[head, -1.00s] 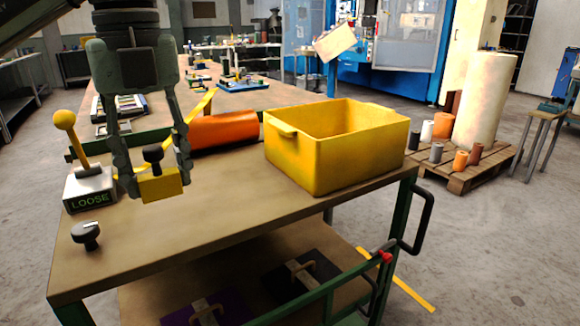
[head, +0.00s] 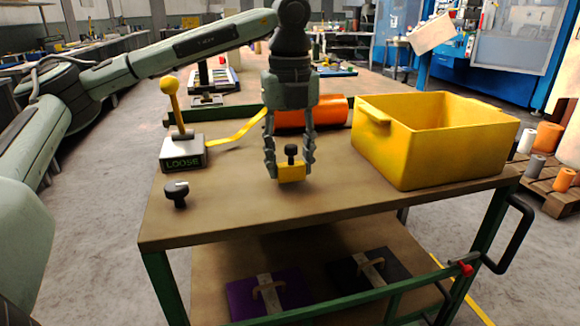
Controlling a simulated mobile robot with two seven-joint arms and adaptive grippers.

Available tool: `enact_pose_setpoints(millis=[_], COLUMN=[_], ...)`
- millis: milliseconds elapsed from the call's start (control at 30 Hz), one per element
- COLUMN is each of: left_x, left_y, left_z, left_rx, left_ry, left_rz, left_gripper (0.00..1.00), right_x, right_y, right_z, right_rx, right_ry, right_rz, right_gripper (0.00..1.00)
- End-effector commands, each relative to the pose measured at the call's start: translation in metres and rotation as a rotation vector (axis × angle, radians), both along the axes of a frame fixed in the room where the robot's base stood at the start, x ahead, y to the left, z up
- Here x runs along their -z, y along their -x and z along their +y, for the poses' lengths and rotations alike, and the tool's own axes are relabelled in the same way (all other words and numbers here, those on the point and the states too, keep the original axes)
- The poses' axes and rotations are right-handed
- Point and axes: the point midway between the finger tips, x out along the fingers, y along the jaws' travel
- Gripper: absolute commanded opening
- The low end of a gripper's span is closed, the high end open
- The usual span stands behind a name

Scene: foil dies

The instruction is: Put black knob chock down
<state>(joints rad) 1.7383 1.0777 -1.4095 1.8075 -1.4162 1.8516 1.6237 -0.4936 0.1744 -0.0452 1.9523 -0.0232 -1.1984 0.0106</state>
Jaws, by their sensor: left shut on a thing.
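The black knob chock is a small yellow block (head: 292,173) with a black knob on top. My left gripper (head: 290,168) points down and is shut on it, one finger on each side. The chock is upright, over the bench top (head: 250,215) between the lever box and the yellow bin. I cannot tell whether its underside touches the bench. My right gripper is not in view.
A yellow bin (head: 430,150) stands at the right of the bench. An orange roll (head: 312,114) lies behind my gripper. A lever box marked LOOSE (head: 183,153) and a loose black knob (head: 176,193) are at left. The bench front is clear.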

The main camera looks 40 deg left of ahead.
Motion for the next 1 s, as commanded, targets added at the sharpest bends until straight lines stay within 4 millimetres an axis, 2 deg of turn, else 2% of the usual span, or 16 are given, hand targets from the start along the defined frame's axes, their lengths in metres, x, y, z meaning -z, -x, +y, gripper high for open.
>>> enact_pose_setpoints(millis=[133, 567, 600, 700, 767, 1000], left_x=[0.015, 0.020, 0.021, 0.020, 0.020, 0.019], left_y=[0.000, 0.000, 0.000, 0.000, 0.000, 0.000], left_z=[0.000, 0.000, 0.000, 0.000, 0.000, 0.000], left_rx=[0.000, 0.000, 0.000, 0.000, 0.000, 0.000], left_ry=[0.001, 0.001, 0.000, 0.001, 0.001, 0.001], left_rz=[-0.001, -0.001, 0.000, -0.001, -0.001, -0.001], left_gripper=[0.12, 0.12, 0.43, 0.56, 0.63, 0.63], right_x=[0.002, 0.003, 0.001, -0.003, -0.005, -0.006], right_y=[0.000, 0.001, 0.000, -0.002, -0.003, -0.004], right_z=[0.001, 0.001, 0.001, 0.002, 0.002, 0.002], right_rx=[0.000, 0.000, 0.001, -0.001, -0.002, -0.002], right_ry=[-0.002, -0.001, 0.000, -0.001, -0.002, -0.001], right_rz=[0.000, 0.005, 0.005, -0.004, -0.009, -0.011], right_gripper=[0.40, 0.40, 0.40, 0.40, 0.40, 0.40])
